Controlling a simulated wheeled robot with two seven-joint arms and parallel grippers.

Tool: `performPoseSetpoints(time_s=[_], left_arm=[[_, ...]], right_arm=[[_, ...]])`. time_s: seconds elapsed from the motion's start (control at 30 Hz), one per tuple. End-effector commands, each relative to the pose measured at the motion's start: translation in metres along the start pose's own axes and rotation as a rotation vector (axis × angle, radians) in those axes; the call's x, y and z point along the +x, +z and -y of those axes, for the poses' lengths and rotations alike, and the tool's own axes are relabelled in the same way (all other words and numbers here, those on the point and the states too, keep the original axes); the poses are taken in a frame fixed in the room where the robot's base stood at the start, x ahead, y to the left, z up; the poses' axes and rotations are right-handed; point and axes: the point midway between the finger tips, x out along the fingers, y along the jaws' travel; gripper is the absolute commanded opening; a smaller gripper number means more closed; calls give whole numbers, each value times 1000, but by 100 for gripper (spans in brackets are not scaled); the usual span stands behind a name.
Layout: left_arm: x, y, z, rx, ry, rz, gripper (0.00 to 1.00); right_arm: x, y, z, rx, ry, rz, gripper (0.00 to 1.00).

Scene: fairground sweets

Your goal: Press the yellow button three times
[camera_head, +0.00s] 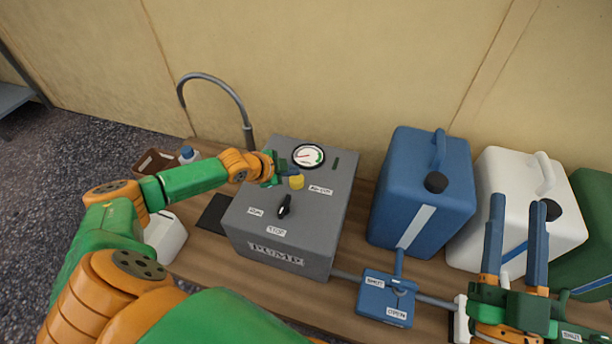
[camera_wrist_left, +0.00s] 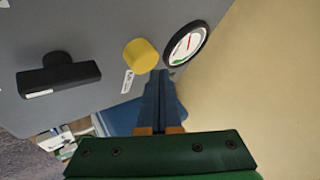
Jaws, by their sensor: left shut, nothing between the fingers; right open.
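The yellow button (camera_head: 297,183) is a short round knob on top of the grey pump box (camera_head: 262,184). It also shows in the left wrist view (camera_wrist_left: 140,56), fully visible and standing proud of the panel. My left gripper (camera_head: 291,172) is shut and empty, close beside the button. In the left wrist view its closed fingertips (camera_wrist_left: 158,74) lie just below and right of the button in the picture; no contact is visible, and the exact gap is unclear. My right gripper (camera_head: 517,206) is open and empty, fingers upward, at the right in front of the white canister.
A round gauge (camera_head: 309,156) sits right behind the button, and a black rotary switch (camera_head: 285,205) in front. Blue (camera_head: 418,205) and white (camera_head: 520,185) canisters stand to the right. A blue valve box (camera_head: 387,297) is in front. A curved grey pipe (camera_head: 219,80) rises behind the box.

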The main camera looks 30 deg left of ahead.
Motion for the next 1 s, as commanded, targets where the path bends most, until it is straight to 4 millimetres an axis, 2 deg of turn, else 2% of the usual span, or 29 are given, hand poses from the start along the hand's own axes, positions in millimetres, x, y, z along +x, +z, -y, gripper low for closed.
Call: performPoseSetpoints(time_s=[1.0], left_arm=[[9,6,-7,0,1,0,0]], right_arm=[[-2,6,0,0,0,0,45]])
